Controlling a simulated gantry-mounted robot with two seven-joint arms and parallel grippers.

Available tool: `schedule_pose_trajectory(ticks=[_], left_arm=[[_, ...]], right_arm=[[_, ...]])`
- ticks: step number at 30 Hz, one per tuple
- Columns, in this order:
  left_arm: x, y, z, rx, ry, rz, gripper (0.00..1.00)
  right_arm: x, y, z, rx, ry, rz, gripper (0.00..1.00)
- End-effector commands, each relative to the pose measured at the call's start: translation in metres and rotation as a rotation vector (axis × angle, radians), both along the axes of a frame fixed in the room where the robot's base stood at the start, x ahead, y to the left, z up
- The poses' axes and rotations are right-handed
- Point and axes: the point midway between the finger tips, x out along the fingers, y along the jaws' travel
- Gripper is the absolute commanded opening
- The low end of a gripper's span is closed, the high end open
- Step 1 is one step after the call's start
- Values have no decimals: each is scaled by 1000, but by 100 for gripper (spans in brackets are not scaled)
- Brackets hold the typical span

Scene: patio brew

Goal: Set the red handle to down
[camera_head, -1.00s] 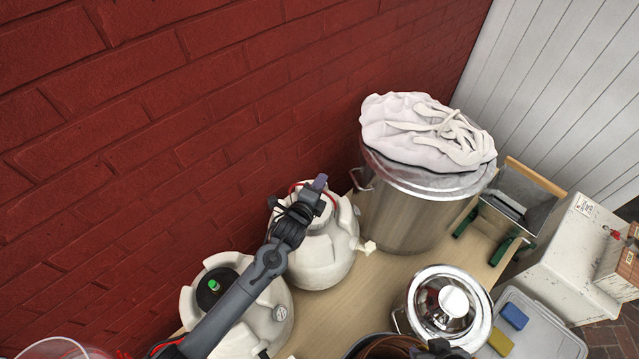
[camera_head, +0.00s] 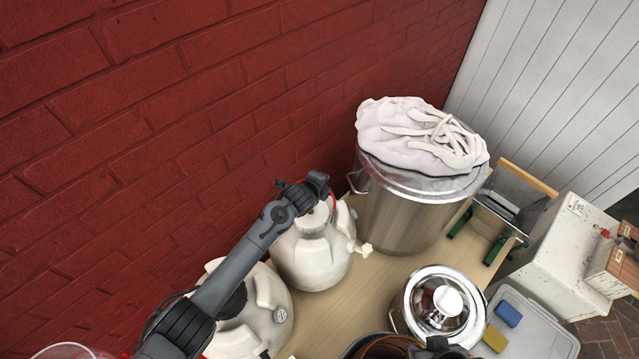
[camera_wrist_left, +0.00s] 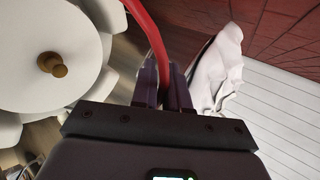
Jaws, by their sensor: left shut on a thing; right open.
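The red handle (camera_wrist_left: 150,40) is a thin curved bar over the white round vessel (camera_wrist_left: 55,55) with a brass knob in the left wrist view. My left gripper (camera_wrist_left: 165,80) has purple fingers shut on it. In the head view the vessel (camera_head: 315,255) stands by the brick wall, with my left wrist above its top. Only a short bit of the red handle (camera_head: 333,203) shows there; my wrist hides the rest and the fingertips. My right gripper (camera_head: 440,347) shows only as a small dark part at the bottom edge, away from the vessel, open.
A second white vessel (camera_head: 262,325) stands partly under my left arm. A tall steel pot (camera_head: 395,220) with a white cloth (camera_head: 415,135) on its lid is to the right. A smaller steel pot (camera_head: 410,310) stands in front. Bare table (camera_head: 360,290) lies between them.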

Motion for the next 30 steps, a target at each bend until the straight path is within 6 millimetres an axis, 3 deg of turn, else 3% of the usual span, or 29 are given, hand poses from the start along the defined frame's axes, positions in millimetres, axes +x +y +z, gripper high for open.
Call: schedule_pose_trajectory(ticks=[9, 25, 26, 30], left_arm=[[13, -4, -9, 7, 38, 2, 0], [14, -4, -12, 8, 41, 4, 0], [14, -4, -12, 8, 41, 4, 17], [13, -4, -12, 8, 41, 2, 34]], right_arm=[[0, -2, -18, -7, 1, 5, 43], [0, 0, -20, -2, 1, 2, 43], [0, 0, -20, 0, 1, 1, 43], [0, 1, -19, 2, 0, -1, 43]])
